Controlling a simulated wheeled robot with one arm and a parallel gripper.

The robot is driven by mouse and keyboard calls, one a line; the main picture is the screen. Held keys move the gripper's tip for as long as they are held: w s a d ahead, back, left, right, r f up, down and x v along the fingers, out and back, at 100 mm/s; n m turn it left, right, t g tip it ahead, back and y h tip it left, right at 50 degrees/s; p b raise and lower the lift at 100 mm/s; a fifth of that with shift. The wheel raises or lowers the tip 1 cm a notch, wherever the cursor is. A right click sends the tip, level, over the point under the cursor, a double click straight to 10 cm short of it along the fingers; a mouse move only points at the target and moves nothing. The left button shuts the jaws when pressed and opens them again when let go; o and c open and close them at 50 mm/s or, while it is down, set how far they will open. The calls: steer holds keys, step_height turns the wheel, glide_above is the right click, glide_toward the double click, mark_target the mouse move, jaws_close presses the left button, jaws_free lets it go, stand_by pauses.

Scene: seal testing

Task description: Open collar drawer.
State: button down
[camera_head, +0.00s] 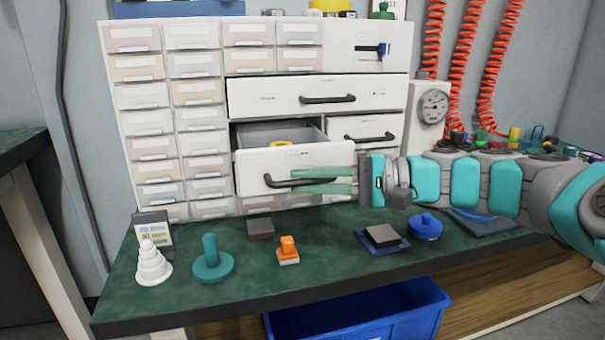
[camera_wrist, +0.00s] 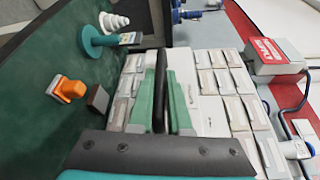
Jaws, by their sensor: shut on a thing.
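A white drawer (camera_head: 258,164) in the lower middle of the cabinet stands pulled out, its grey inside showing above the front. A yellow rounded piece (camera_head: 281,144) shows inside it, partly hidden by the front. The label on the drawer is too small to read. My gripper (camera_head: 302,181) comes from the right, its green fingers shut on the dark bar handle (camera_head: 278,183) of this drawer. In the wrist view the handle (camera_wrist: 161,75) runs between the two green fingers.
The cabinet's wide drawer (camera_head: 290,97) above and the smaller drawer (camera_head: 350,126) to the right are closed. The green bench (camera_head: 190,298) holds a teal peg base (camera_head: 212,265), a white stepped cone (camera_head: 150,265), an orange piece (camera_head: 288,250) and a blue round part (camera_head: 425,228).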

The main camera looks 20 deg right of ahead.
steer(key=shift+s+f, duration=0.1)
steer(key=shift+s, duration=0.35)
steer(key=c, duration=0.9)
jaws_free()
steer(key=shift+o, duration=0.2)
steer(key=v, duration=0.7)
steer(key=shift+d, duration=0.4)
steer(key=shift+s, duration=0.15)
